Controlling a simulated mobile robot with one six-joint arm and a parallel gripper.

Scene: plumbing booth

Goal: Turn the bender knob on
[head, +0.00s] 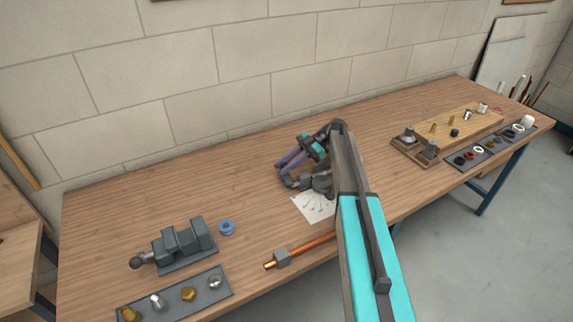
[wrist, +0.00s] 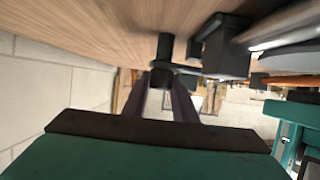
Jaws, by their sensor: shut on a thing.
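The bender (head: 318,181) is a dark grey tool on the wooden bench, beside a white printed sheet. In the wrist view its dark body (wrist: 228,55) stands out from the bench top, with a dark knob (wrist: 164,78) at its near end. My gripper (head: 281,169) has teal housing and purple fingers and reaches down to the left end of the bender. In the wrist view the fingers of my gripper (wrist: 162,84) are closed around the knob. The fingertips partly hide the knob, so its exact turn cannot be told.
A copper pipe (head: 312,246) with a grey block lies near the bench's front edge. A grey vise (head: 185,245), a blue ring (head: 226,228) and a tray (head: 213,293) of fittings are at left. A wooden board (head: 470,126) and another fittings tray (head: 489,149) are at right. The back-left bench is clear.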

